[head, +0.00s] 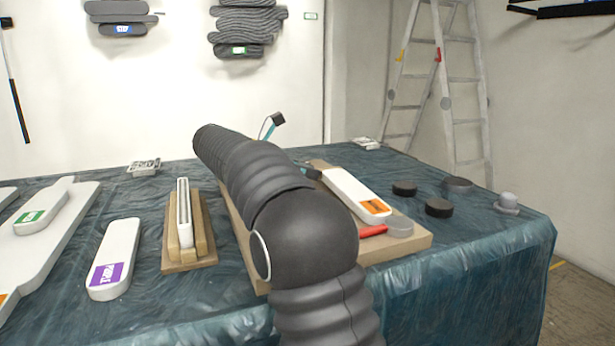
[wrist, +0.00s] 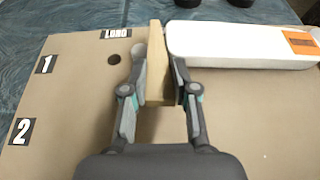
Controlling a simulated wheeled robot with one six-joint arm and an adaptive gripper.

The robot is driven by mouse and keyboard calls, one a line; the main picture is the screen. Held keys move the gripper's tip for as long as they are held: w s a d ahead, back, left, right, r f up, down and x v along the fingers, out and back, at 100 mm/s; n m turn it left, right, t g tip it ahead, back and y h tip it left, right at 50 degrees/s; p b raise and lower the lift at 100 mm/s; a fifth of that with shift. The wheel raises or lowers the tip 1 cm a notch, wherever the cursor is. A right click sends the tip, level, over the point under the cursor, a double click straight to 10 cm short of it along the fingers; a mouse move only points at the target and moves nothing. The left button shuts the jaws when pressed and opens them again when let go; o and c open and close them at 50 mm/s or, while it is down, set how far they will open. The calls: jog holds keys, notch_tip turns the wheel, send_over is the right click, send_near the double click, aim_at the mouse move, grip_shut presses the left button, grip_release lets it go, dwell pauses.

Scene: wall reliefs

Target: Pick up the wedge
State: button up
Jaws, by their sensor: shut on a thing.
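The wedge (wrist: 154,38), a light wooden block, shows in the wrist view, upright in the picture between my fingers. My gripper (wrist: 160,72) is shut on it, with one finger against each side. The wedge is over the tan board (wrist: 255,120); I cannot tell whether it touches the board. A long white piece with an orange label (wrist: 235,45) lies just right of the wedge. In the head view my arm hides the wedge and most of my gripper.
The board (head: 415,240) lies on a blue-covered table (head: 480,260). Dark round pucks (head: 438,207) stand to the right. A wooden rack (head: 206,240) is left of my arm.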

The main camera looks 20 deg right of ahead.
jog(key=r, duration=0.3)
jog(key=shift+s+d+p, duration=0.25)
jog(key=shift+d+p, duration=0.05)
jog(key=shift+d, duration=0.1)
jog(key=s+d+r+p, duration=0.1)
jog(key=s+d+r, duration=0.3)
jog(key=d, duration=0.5)
notch_tip(320, 180, up, 2)
jog(key=shift+s+d+r, duration=0.1)
jog(key=shift+s+d, duration=0.2)
jog(key=shift+s, duration=0.1)
jog(key=shift+o, duration=0.8)
grip_shut()
jog(key=shift+w+a+p, duration=0.2)
jog(key=shift+a+p, duration=1.65)
jog(key=shift+a, duration=1.65)
